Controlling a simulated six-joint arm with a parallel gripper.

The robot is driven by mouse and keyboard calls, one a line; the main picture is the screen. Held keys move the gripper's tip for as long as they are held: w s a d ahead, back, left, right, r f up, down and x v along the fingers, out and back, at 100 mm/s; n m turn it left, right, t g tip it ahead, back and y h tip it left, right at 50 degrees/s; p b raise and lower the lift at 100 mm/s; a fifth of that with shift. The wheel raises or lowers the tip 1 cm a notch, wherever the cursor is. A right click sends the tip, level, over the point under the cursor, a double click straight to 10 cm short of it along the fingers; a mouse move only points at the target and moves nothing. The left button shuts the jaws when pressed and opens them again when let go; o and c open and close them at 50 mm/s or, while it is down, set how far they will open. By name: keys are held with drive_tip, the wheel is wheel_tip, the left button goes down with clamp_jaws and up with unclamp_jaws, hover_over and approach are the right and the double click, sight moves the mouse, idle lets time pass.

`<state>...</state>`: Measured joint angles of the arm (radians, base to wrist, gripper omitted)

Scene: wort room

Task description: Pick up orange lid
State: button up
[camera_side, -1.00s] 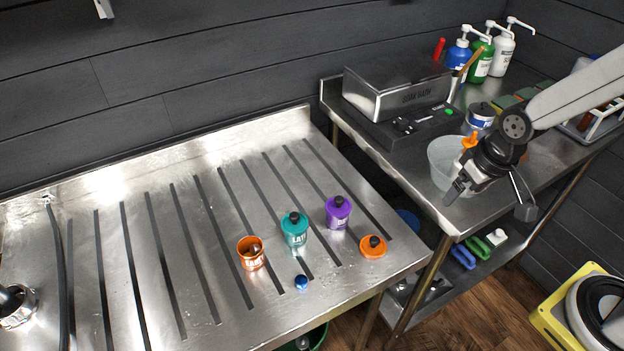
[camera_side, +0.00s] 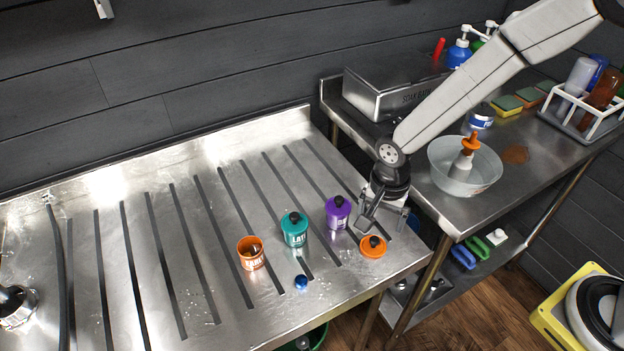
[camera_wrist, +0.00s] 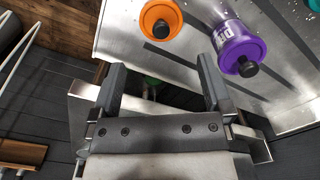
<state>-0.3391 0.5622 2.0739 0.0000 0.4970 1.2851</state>
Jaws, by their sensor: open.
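The orange lid (camera_side: 373,246) with a black knob lies on the steel drainboard near its right front edge. It also shows at the top of the wrist view (camera_wrist: 161,19). My gripper (camera_side: 381,222) is just above and behind the lid, pointing down. In the wrist view its two fingers (camera_wrist: 162,84) are spread apart with nothing between them, and the lid lies beyond the fingertips. The open orange jar (camera_side: 250,254) stands upright to the left on the drainboard, with something dark inside.
A purple jar (camera_side: 337,212) stands close to the left of my gripper. A teal jar (camera_side: 294,229) and a small blue cap (camera_side: 301,282) are farther left. A clear bowl (camera_side: 487,176) with an orange-topped bottle stands on the right counter. A gap separates the drainboard and counter.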

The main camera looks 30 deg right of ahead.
sight(374, 240)
drive_tip(key=shift+a+f, duration=0.2)
drive_tip(key=shift+a, duration=0.1)
drive_tip(key=shift+f, duration=0.1)
drive_tip(key=shift+f, duration=1.25)
drive_tip(key=shift+f, duration=2.55)
drive_tip(key=c, duration=1)
drive_tip(key=shift+o, duration=0.2)
drive_tip(key=shift+r, duration=0.2)
